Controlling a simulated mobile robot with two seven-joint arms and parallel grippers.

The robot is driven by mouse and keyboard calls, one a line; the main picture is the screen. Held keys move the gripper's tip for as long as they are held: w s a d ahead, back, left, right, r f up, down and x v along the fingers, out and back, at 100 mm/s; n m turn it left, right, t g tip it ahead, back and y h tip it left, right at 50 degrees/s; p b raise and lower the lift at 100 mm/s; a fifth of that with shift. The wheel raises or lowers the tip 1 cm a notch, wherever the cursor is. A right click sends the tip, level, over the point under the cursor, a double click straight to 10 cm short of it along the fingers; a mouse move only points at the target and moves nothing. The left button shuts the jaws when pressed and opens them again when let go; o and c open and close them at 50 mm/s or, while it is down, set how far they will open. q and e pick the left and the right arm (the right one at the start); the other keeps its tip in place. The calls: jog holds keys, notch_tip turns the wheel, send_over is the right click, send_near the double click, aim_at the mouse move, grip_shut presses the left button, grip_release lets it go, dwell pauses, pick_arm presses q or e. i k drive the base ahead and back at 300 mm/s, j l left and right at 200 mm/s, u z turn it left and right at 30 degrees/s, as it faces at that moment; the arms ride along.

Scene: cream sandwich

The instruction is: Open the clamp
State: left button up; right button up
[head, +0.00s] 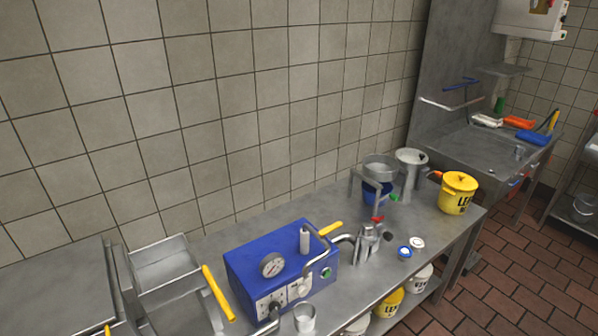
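No part labelled as a clamp stands out clearly. A metal fitting (367,242) with a red tip stands on the steel table, just right of a blue machine; it may be the clamp, but it is too small to tell whether it is open or shut. The blue machine (262,262) has a round gauge (272,265), a bent metal pipe (318,262) and a green button on its front. A yellow handle (331,228) shows behind the pipe. Neither of my grippers is in view.
The steel table (402,285) runs along a tiled wall. Metal trays (160,262) and a yellow handle (218,293) are left of the machine. A metal cup (304,317) is in front. A yellow bucket (458,192) stands at the right end. Brown floor is free at right.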

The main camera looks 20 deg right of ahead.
aim_at(364, 241)
jog(key=i+l+u, duration=0.2)
jog(key=l, duration=0.65)
jog(key=l+u, duration=0.2)
jog(key=l, duration=0.65)
